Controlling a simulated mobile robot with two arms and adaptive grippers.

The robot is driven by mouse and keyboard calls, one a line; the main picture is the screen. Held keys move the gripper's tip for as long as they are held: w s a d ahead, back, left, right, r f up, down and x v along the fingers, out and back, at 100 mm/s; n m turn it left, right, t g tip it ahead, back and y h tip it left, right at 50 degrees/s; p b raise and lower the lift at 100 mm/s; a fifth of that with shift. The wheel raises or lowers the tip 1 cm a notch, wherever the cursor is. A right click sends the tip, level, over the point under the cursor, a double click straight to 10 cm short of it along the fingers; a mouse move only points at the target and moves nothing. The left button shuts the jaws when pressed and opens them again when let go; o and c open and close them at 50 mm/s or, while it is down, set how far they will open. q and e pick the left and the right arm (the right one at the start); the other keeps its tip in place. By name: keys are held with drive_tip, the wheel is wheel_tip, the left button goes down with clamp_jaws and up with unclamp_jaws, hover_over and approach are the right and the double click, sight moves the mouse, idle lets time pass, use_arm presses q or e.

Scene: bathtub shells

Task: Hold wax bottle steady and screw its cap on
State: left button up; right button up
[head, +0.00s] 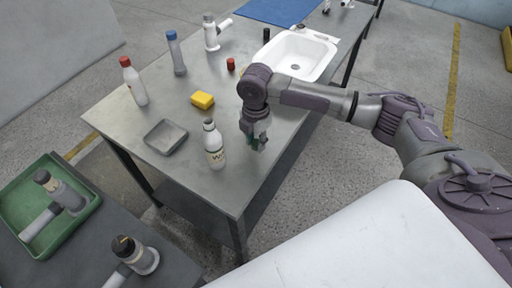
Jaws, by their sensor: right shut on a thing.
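The wax bottle (214,148) is white with a label reading partly "WA". It stands upright near the front edge of the grey metal table. My left gripper is not in view.
A grey tray (166,137) and yellow sponge (203,100) lie near the bottle. A green tray (88,212) is at lower left.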

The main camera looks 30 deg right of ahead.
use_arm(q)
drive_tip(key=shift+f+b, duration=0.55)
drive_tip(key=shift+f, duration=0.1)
use_arm(e)
drive_tip(key=s+d+r, duration=0.6)
drive_tip(key=d+r, duration=0.1)
drive_tip(key=d, duration=0.3)
drive_tip(key=shift+s+r, duration=0.15)
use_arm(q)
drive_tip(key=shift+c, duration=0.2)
